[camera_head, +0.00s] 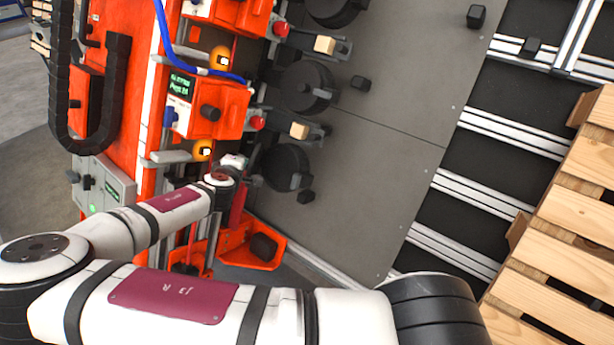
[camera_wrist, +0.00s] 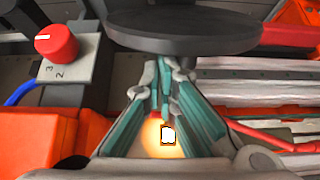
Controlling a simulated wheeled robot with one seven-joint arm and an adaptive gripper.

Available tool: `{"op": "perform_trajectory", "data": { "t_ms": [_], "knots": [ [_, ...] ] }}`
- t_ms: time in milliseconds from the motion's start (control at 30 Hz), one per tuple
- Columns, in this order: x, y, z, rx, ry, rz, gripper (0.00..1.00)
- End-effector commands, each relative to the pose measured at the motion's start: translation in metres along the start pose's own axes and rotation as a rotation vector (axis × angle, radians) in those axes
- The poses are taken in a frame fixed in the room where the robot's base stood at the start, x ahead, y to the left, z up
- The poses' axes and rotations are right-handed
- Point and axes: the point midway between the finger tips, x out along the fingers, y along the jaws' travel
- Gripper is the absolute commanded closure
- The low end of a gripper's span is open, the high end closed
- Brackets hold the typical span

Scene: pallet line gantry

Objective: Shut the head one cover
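An orange shell (camera_head: 250,246) with a dark block on it hangs low beside the machine in the head view. It looks like a cover swung open, but no head number is legible on it. My gripper (camera_wrist: 168,82) has teal-padded fingers in the wrist view, below a black round disc (camera_wrist: 185,32). A glowing lamp (camera_wrist: 167,134) shows between the fingers. No cover is seen in the fingers, and their tip spacing is unclear. In the head view my arm reaches to the machine and largely hides the fingers.
Orange head boxes (camera_head: 208,112) with red knobs (camera_head: 257,123) line the machine. Black discs (camera_head: 308,88) stand beside them on the grey plate (camera_head: 385,130). In the wrist view a red selector knob (camera_wrist: 57,43) is at left. A wooden pallet (camera_head: 565,225) lies at right.

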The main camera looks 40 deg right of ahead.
Motion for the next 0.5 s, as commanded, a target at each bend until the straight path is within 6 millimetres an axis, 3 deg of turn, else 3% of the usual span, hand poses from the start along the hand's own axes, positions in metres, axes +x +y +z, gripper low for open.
{"op": "perform_trajectory", "data": {
  "t_ms": [500],
  "knots": [
    [-0.008,0.0,0.017,0.0,0.0,-0.001,1.0]
  ]
}}
